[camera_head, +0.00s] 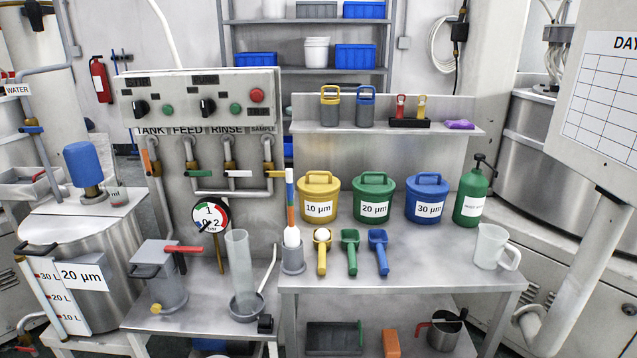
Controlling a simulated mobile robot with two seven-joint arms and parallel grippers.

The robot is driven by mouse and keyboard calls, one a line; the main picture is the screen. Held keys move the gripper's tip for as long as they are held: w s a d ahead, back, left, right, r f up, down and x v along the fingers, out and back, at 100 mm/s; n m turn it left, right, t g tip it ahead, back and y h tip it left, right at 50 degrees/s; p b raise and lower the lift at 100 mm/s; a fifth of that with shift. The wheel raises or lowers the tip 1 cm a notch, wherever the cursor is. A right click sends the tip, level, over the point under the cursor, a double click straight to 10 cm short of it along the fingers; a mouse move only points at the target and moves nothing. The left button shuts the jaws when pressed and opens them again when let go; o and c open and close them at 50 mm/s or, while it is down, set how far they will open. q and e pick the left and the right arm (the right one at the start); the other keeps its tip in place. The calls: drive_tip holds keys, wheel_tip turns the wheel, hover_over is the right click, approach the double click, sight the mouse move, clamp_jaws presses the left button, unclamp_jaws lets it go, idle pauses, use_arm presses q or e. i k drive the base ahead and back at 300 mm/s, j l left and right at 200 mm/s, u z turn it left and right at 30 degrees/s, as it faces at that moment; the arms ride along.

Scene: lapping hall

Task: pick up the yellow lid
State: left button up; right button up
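The yellow lid (300,184) with its raised handle sits on the yellow tub (319,209) labelled 10 µm, at the left end of the row of tubs on the steel bench. It appears level and closed on the tub. Neither of my grippers shows in the head view, and nothing is touching the lid.
A green tub (373,208) and a blue tub (427,210) stand to the right, then a green bottle (470,199). Yellow, green and blue scoops (350,256) lie in front. A clear jug (490,247) stands at the right. The bench (420,273) is clear in front.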

sight(313, 182)
drive_tip(key=z, duration=0.85)
drive_tip(key=i+z, duration=0.25)
drive_tip(key=i, duration=0.15)
drive_tip(key=i+j+z, duration=0.25)
drive_tip(key=i+l, duration=0.1)
